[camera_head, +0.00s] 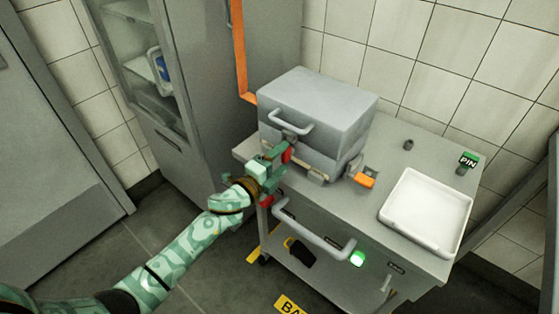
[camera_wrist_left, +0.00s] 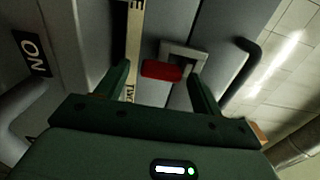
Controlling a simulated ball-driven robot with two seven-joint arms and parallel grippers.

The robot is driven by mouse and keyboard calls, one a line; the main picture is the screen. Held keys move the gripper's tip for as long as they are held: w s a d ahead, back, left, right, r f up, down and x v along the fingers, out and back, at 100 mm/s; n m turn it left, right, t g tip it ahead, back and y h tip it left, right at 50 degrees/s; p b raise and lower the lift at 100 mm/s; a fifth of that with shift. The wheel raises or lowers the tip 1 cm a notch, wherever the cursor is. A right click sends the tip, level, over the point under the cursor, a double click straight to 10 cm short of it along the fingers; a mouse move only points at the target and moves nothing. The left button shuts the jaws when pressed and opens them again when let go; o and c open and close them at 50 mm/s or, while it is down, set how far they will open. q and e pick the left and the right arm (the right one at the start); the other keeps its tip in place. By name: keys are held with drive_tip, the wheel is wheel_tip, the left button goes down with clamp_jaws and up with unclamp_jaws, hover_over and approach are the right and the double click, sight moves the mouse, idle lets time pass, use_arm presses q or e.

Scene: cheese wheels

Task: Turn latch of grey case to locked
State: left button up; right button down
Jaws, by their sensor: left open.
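The grey case (camera_head: 325,105) sits shut on top of the grey cart, with a carry handle (camera_head: 292,120) on its front. Its latch has a red lever (camera_wrist_left: 161,70) beside a pale metal bracket (camera_wrist_left: 197,55); the lever lies crosswise in the left wrist view. In the head view the latch is largely hidden behind my gripper. My left gripper (camera_head: 277,160) is at the case's front. In the left wrist view its open fingers (camera_wrist_left: 160,82) stand on either side of the red lever, with gaps between. I cannot tell the lever's locked or unlocked marking. My right gripper is not in view.
A white tray (camera_head: 427,212), a green PIN tag (camera_head: 468,160) and an orange-ended part (camera_head: 364,180) are on the cart top (camera_head: 390,165). A drawer handle (camera_head: 315,235) juts out below the case. A tall grey cabinet (camera_head: 200,100) stands left of the cart.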

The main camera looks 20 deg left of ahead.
use_arm(q)
drive_tip(key=p+v, duration=0.2)
drive_tip(key=v, duration=1.4)
drive_tip(key=shift+s, duration=0.2)
drive_tip(key=s+a+f+n+g+y, duration=0.25)
drive_tip(key=s+f+n, duration=0.2)
drive_tip(key=f, duration=0.55)
drive_tip(key=s+a+f+n+g+y, duration=0.25)
drive_tip(key=s+f+n, duration=0.2)
drive_tip(key=f, duration=0.55)
drive_tip(key=s+a+f+n+g+y, duration=0.1)
drive_tip(key=s+a+f+n+g, duration=0.2)
drive_tip(key=s+f, duration=0.45)
drive_tip(key=s+d+f+n+g, duration=0.2)
drive_tip(key=s+f+g, duration=0.1)
drive_tip(key=s, duration=0.6)
drive_tip(key=s+d+f+n+g, duration=0.2)
drive_tip(key=s+f, duration=0.4)
drive_tip(key=s, duration=0.4)
drive_tip(key=s+d+f+n+g, duration=0.2)
drive_tip(key=s+f+g, duration=0.2)
drive_tip(key=s, duration=0.6)
drive_tip(key=shift+s+d+f+n, duration=0.2)
drive_tip(key=shift+f+n, duration=0.1)
drive_tip(key=shift+f, duration=0.1)
